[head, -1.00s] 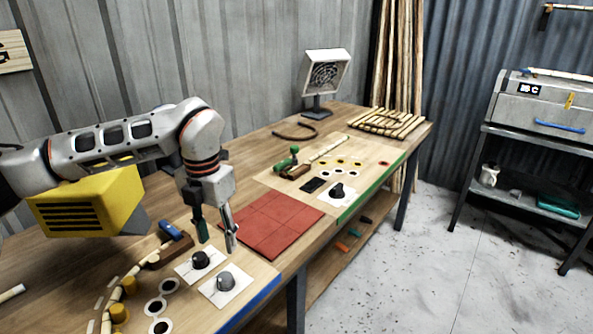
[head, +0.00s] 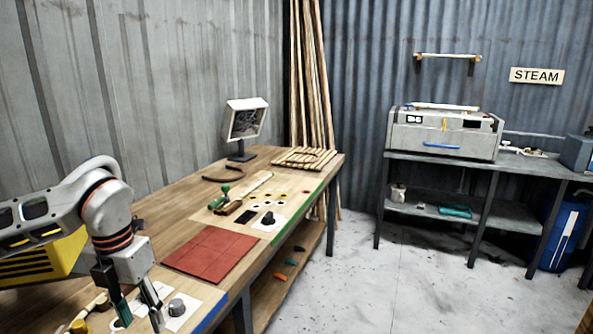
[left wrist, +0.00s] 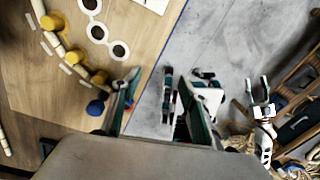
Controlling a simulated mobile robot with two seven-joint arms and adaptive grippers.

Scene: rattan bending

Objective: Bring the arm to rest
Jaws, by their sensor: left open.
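My left gripper (head: 140,312) is at the lower left of the head view, above the near end of the workbench (head: 182,190). Its two fingers are apart with nothing seen between them. It is close to a white card with a grey knob (head: 177,307), which it partly covers; I cannot tell its exact height. In the left wrist view, its fingers (left wrist: 155,90) are spread over the bench edge and floor. My right gripper cannot be made out in the head view.
A red mat (head: 211,253), a green-handled clamp (head: 221,196) and a black knob (head: 268,218) lie farther along the bench. A steam box (head: 445,133) stands on a shelf unit at the back. The grey floor (head: 385,275) between is clear.

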